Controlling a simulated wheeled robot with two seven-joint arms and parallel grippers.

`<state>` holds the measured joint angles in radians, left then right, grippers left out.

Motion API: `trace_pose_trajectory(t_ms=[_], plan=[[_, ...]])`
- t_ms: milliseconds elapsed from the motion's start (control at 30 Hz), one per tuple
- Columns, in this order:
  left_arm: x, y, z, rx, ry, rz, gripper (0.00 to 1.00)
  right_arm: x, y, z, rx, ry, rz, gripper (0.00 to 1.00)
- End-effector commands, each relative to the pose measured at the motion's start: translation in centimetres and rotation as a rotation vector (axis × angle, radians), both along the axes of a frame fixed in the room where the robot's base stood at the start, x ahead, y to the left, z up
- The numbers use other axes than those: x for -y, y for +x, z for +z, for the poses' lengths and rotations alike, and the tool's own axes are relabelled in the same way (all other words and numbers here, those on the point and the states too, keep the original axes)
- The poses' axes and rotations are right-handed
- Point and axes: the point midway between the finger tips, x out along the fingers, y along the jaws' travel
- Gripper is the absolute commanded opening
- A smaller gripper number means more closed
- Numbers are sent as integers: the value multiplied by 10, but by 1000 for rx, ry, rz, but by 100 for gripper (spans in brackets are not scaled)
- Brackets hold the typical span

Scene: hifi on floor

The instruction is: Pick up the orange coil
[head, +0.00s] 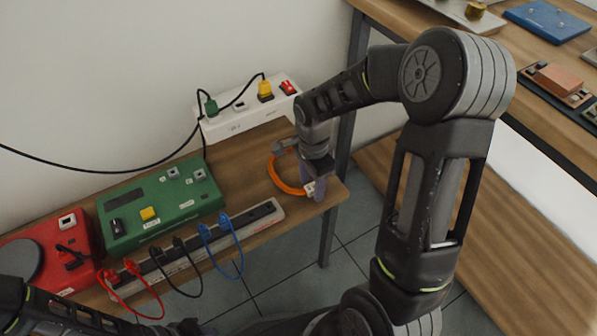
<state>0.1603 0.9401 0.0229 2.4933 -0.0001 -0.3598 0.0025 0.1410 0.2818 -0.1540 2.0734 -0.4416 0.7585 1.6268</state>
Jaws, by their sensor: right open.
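The orange coil (277,181) is a thin ring near the right end of a wooden bench (240,172). Its right side is hidden behind my right gripper. My right gripper (300,170) points down over the coil's right part, with its fingers apart. One finger is by the coil's upper edge and the other by its lower right, next to a small white piece (310,188). I cannot tell whether the fingers touch the coil. Dark links of my left arm show at the bottom left, but its gripper is not visible.
A white box (240,120) with coloured plugs stands behind the coil. A green box (160,207), a red unit (45,250) and a socket strip (262,213) with several cables lie to the left. Another wooden bench (535,110) holding parts stands at right.

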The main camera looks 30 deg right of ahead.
Motion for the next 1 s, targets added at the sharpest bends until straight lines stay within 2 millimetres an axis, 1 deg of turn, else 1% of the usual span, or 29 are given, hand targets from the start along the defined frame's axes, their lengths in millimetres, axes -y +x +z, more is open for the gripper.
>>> trace_pose_trajectory(t_ms=[367,900,1000], plan=[[0,0,0,0,0,0,36,0,0,0,0,0,0,50],[0,0,0,-1,0,-1,36,0,0,0,0,0,0,7],[0,0,0,-1,0,-1,36,0,0,0,0,0,0,0]])
